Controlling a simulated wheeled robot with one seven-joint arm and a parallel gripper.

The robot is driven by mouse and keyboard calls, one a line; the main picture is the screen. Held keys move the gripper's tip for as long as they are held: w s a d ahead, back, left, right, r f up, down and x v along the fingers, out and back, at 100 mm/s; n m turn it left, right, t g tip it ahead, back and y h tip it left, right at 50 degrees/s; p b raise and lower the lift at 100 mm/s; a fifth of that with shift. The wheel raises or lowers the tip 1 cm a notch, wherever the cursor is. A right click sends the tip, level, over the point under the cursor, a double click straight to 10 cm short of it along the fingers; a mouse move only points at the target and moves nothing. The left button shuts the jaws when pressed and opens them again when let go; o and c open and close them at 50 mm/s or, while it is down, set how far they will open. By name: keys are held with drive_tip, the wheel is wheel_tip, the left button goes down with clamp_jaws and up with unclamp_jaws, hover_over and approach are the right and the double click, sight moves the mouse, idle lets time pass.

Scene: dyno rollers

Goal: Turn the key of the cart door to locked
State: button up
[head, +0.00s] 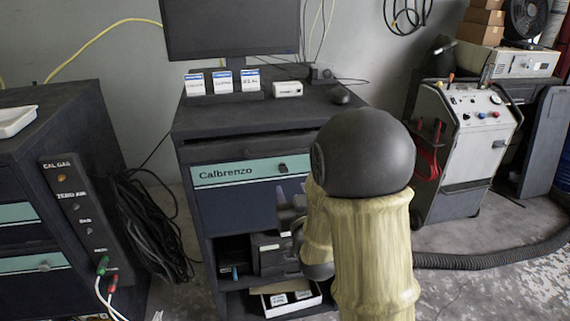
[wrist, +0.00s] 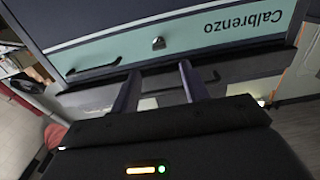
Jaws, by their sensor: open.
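The dark cart (head: 240,122) stands in the middle of the head view, with a teal band lettered "Calbrenzo" across its door (head: 235,207). A small key in its lock (head: 282,168) sits on that band, right of the lettering. In the wrist view, where the lettering is upside down, the key (wrist: 158,43) shows as a small metallic piece just beyond my fingertips. I cannot tell its turn position. My gripper (wrist: 159,69) is open and empty, its fingers apart and pointing toward the door, apart from the key. In the head view my gripper (head: 291,212) is partly hidden by my arm.
A dark handle (wrist: 94,66) is beside the key in the wrist view. Below the door, an open shelf holds boxes and a white tray (head: 292,302). A cabinet with hoses (head: 75,210) stands left; a grey machine (head: 465,135) stands right, with a thick hose on the floor.

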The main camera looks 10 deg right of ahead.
sight(285, 171)
drive_tip(key=shift+w+r+p, duration=0.15)
drive_tip(key=shift+w+p, duration=0.2)
drive_tip(key=shift+p, duration=1.75)
drive_tip(key=w, duration=0.4)
drive_tip(key=w+p, duration=0.1)
drive_tip(key=w, duration=0.3)
drive_tip(key=shift+w+f, duration=0.2)
drive_tip(key=shift+w, duration=0.2)
drive_tip(key=c, duration=1)
